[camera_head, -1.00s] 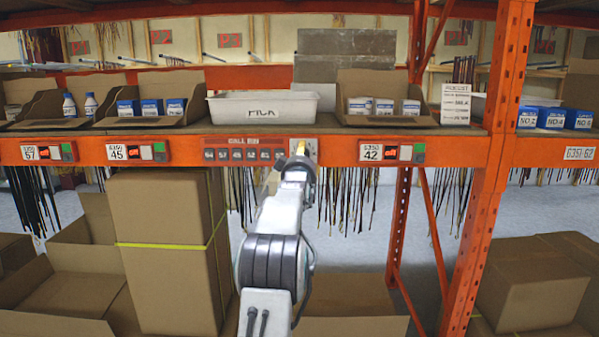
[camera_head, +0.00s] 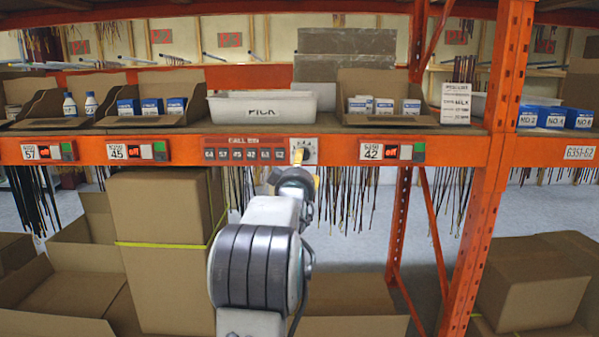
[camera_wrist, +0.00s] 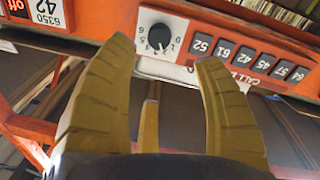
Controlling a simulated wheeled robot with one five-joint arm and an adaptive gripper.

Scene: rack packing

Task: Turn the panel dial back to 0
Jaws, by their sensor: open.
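The panel dial (camera_head: 299,155) is a black round knob on a pale plate at the right end of the call panel on the orange beam. In the wrist view the dial (camera_wrist: 159,37) appears upside down, with numbers around it. Its white pointer mark faces the numbered arc, but I cannot read the exact number. My gripper (camera_head: 315,183) is just below the dial in the head view, mostly hidden by my wrist.
The red call panel (camera_head: 244,141) with number tiles is left of the dial. A label with a switch (camera_head: 391,151) is to its right. A white PICK bin (camera_head: 262,108) stands on the shelf above. Cardboard boxes (camera_head: 165,250) stand below; dark straps hang under the beam.

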